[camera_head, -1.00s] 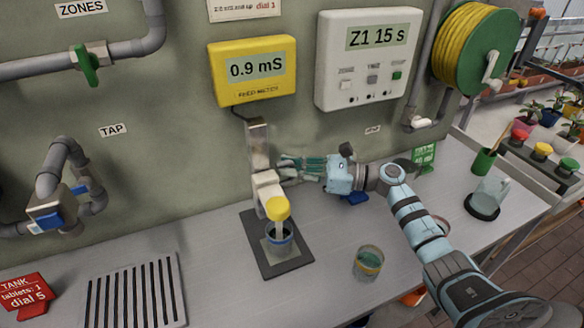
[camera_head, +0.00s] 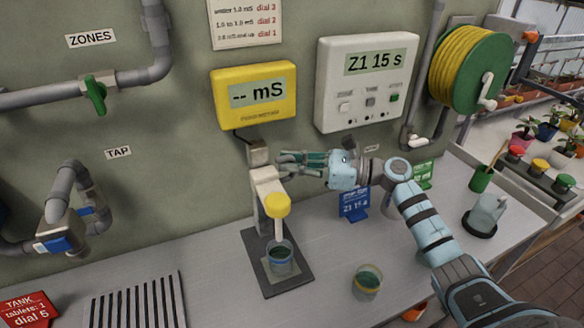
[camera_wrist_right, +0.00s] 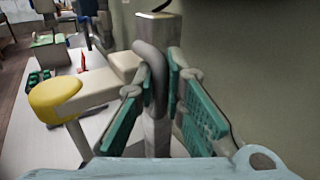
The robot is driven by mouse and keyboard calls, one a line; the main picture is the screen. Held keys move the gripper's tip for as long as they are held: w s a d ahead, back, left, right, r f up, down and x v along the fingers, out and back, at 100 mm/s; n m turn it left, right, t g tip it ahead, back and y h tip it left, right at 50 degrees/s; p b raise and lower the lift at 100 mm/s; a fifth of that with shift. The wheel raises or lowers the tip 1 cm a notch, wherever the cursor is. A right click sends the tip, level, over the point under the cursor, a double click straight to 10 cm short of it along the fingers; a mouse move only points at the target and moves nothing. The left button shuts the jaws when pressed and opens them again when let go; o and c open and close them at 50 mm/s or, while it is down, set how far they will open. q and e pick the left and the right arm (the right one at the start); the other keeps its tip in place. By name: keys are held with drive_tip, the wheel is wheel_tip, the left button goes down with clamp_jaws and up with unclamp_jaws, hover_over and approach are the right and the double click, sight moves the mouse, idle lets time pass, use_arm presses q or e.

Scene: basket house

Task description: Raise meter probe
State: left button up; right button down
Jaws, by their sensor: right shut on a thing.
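The meter probe has a yellow cap (camera_head: 277,205) and a white arm on a metal post (camera_head: 258,153) on a dark base. Its white stem (camera_head: 278,229) points down at a cup (camera_head: 280,259) of dark liquid; I cannot tell whether its tip is clear of the rim. The yellow meter (camera_head: 253,95) on the wall reads "-- mS". My right gripper (camera_head: 283,165) is at the post, shut on the probe's grey looped handle (camera_wrist_right: 152,75). The yellow cap also shows in the right wrist view (camera_wrist_right: 56,100). My left gripper is not in view.
A second cup (camera_head: 367,281) stands on the bench right of the stand, below my right arm. A blue card (camera_head: 353,204) and a green card (camera_head: 423,174) stand behind. A slatted drain (camera_head: 135,303) lies left. The bench between drain and stand is clear.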

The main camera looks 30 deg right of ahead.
drive_tip(key=shift+r, duration=0.35)
drive_tip(key=c, duration=2)
unclamp_jaws()
drive_tip(key=shift+o, duration=0.4)
drive_tip(key=shift+w+d, duration=0.1)
drive_tip(key=shift+w, duration=0.05)
drive_tip(key=shift+f, duration=0.1)
drive_tip(key=v, duration=1.2)
